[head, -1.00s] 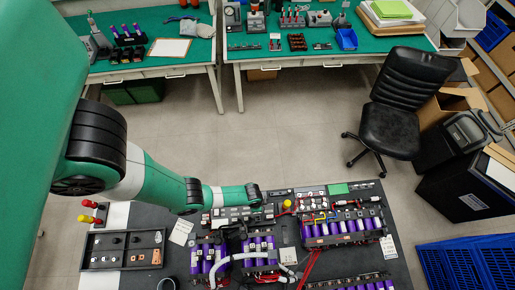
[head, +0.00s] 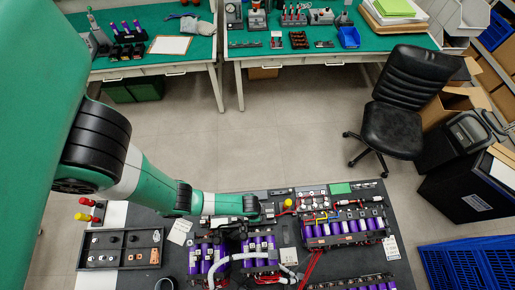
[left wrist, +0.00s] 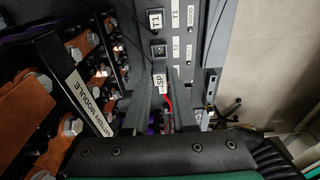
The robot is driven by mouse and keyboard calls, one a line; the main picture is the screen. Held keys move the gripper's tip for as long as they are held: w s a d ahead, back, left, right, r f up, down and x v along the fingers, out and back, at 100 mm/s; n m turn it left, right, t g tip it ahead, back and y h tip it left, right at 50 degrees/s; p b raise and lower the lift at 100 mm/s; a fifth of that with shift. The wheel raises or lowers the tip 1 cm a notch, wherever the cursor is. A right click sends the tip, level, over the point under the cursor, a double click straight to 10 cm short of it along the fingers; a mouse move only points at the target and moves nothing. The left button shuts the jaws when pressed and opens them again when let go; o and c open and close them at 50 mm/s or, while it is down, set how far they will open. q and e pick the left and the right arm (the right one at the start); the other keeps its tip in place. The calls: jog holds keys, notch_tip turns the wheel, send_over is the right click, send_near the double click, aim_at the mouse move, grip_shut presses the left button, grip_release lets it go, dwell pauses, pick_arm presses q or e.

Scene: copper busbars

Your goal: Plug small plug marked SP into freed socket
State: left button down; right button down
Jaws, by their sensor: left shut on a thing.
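The small plug marked SP (left wrist: 158,83) shows by its white label in the left wrist view, between the fingers of my left gripper (left wrist: 157,98). The gripper is shut on it. Whether the plug touches the panel I cannot tell. In the head view my left arm's end (head: 250,203) is over the dark bench's far edge, and the fingers and plug are hidden or too small. My right gripper is not in view.
The battery module (left wrist: 85,90) with copper busbars and bolts stands close left of the gripper. Purple cells (head: 260,246) and a white cable loop (head: 265,257) lie near the arm. A dark parts tray (head: 122,260) sits on the bench's left.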

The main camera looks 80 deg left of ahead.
pick_arm(q)
jog(key=shift+f+b, duration=1.65)
jog(key=shift+f, duration=0.15)
jog(key=shift+f, duration=0.2)
jog(key=shift+f+b, duration=0.65)
jog(key=shift+b, duration=0.05)
jog(key=shift+f, duration=0.1)
jog(key=c, duration=0.6)
grip_release()
jog(key=shift+c, duration=0.2)
notch_tip(320, 180, up, 6)
jog(key=p, duration=0.6)
